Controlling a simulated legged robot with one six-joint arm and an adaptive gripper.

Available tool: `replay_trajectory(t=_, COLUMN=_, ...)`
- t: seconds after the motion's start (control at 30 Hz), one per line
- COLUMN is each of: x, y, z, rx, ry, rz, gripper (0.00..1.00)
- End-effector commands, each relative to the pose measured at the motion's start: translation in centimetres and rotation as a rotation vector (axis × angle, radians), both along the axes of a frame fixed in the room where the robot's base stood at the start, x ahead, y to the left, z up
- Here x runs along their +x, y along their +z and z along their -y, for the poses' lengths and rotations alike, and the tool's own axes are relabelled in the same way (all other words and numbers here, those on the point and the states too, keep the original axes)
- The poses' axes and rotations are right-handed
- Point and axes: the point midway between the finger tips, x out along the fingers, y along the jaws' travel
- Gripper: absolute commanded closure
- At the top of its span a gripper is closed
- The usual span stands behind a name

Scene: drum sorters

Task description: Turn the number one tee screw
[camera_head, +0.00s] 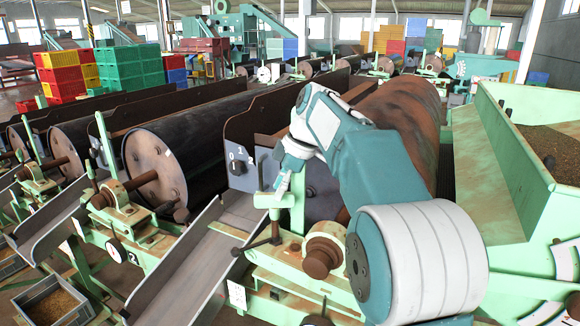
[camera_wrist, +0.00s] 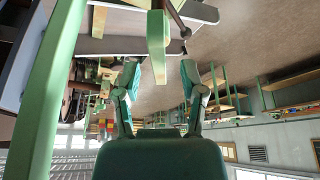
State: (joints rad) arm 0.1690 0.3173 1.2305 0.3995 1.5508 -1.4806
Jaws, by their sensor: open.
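The machine in front of me has a small white number tag (camera_head: 236,295) low on its green frame. A dark tee-shaped handle (camera_head: 262,240), apparently the tee screw, sticks out beside its green upright. My gripper (camera_head: 283,178) is above and close to this upright, partly hidden behind my arm. In the wrist view, my gripper (camera_wrist: 158,78) has its two fingers spread. A green bar (camera_wrist: 157,45) shows in line with the gap between them. A dark curved rod (camera_wrist: 175,18) shows beyond the fingers, beside the bar. I cannot tell whether anything touches.
A metal chute (camera_head: 195,265) slopes down left of the handle. A rusty drum (camera_head: 405,115) lies behind my arm, and a dark drum (camera_head: 190,140) is to its left. A green hopper (camera_head: 525,190) stands close on the right. A grey crate (camera_head: 52,303) sits at lower left.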

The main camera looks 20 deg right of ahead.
Motion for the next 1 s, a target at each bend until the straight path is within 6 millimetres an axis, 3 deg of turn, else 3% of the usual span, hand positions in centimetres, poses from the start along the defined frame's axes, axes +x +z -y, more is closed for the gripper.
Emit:
replay_trajectory(t=0.2, x=-0.4, y=4.2, z=1.9, rx=0.0, ry=-0.002, rz=0.001, gripper=0.47)
replay_trajectory(t=0.43, x=-0.7, y=7.2, z=3.2, rx=0.0, ry=-0.001, rz=0.001, gripper=0.47)
replay_trajectory(t=0.63, x=-0.9, y=8.3, z=3.6, rx=0.0, ry=-0.001, rz=-0.001, gripper=0.47)
replay_trajectory(t=1.0, x=-1.1, y=8.4, z=3.5, rx=-0.002, ry=-0.011, rz=-0.003, gripper=0.47)
